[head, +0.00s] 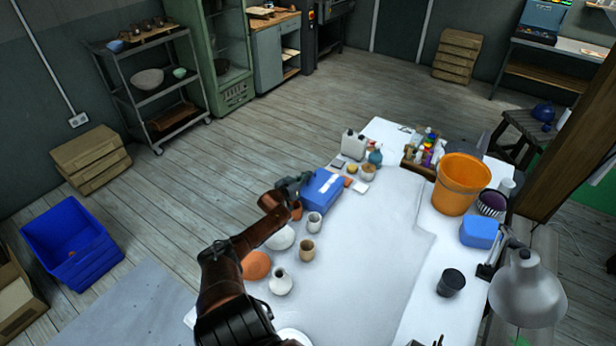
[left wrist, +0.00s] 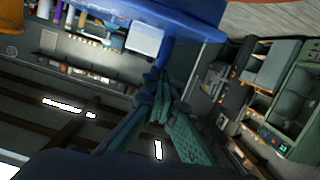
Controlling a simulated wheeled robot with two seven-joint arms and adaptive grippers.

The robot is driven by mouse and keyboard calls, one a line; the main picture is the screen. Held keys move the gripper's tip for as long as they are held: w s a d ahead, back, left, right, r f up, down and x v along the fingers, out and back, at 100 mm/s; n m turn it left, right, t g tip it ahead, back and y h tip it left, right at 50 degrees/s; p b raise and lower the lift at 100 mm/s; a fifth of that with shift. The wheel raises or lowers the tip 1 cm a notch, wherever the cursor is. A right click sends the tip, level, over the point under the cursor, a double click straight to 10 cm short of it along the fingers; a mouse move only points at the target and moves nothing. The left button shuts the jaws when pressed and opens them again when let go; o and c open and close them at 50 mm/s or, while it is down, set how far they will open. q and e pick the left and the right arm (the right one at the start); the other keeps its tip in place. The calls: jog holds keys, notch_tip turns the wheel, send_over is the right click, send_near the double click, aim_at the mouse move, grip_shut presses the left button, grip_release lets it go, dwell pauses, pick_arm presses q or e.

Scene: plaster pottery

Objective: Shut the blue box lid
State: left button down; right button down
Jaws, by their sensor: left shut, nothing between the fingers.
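A blue box (head: 325,187) with a pale patch on top stands at the far left part of the white table. From this angle I cannot tell whether its lid is fully down. My left gripper (head: 296,186) is at the box's left side, its fingers shut and empty. In the left wrist view the shut fingers (left wrist: 158,84) point toward a large blue surface (left wrist: 185,18), which seems to be part of the box. Whether they touch it is unclear. My right gripper is not in view.
Near the box stand a white cup (head: 314,222), a tan cup (head: 306,250) and a white vase (head: 280,281). A white jug (head: 354,144) stands behind it. A blue container (head: 480,232) and an orange bucket (head: 461,184) are at right. The table middle is clear.

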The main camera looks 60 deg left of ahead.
pick_arm(q)
jog(key=r+p, duration=0.2)
jog(key=r, duration=0.1)
jog(key=r+p, duration=0.1)
jog(key=shift+s+a+r, duration=0.15)
jog(key=shift+a+r, duration=0.1)
jog(key=shift+a, duration=0.1)
jog(key=p+v, duration=0.1)
jog(key=v, duration=0.9)
jog(key=shift+f, duration=0.25)
jog(key=shift+s+a, duration=0.1)
jog(key=shift+s, duration=0.05)
